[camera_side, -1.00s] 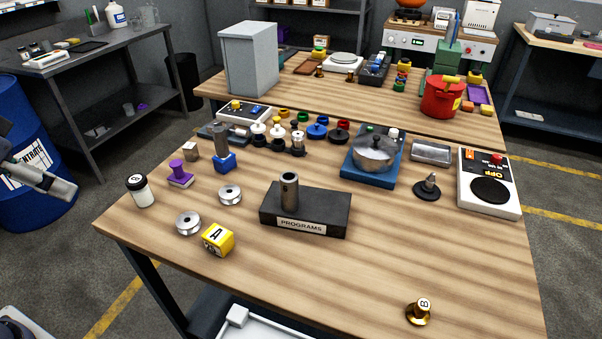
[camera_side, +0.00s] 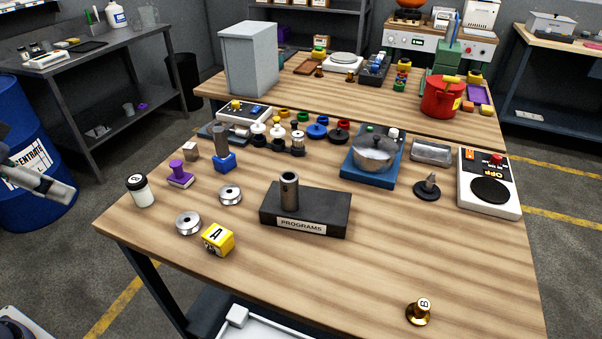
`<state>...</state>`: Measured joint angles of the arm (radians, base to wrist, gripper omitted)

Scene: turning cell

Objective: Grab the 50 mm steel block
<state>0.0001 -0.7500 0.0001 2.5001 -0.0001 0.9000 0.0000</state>
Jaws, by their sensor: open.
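A small grey-brown cube (camera_side: 191,151) stands at the left back of the wooden bench (camera_side: 420,240), behind a purple-knobbed piece. A grey metallic rectangular block (camera_side: 430,152) lies at the right back, beside the blue-based pan device. No size mark is readable, so I cannot tell which is the 50 mm block. My gripper (camera_side: 62,190) is at the left picture edge, off the bench and well away from both. It is open and only partly in frame; nothing shows between its fingers.
A purple-knobbed piece (camera_side: 180,175) and a blue-based post (camera_side: 224,160) stand close to the small cube. The black PROGRAMS block (camera_side: 325,210) with an upright tube is mid-bench. The front right is mostly clear.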

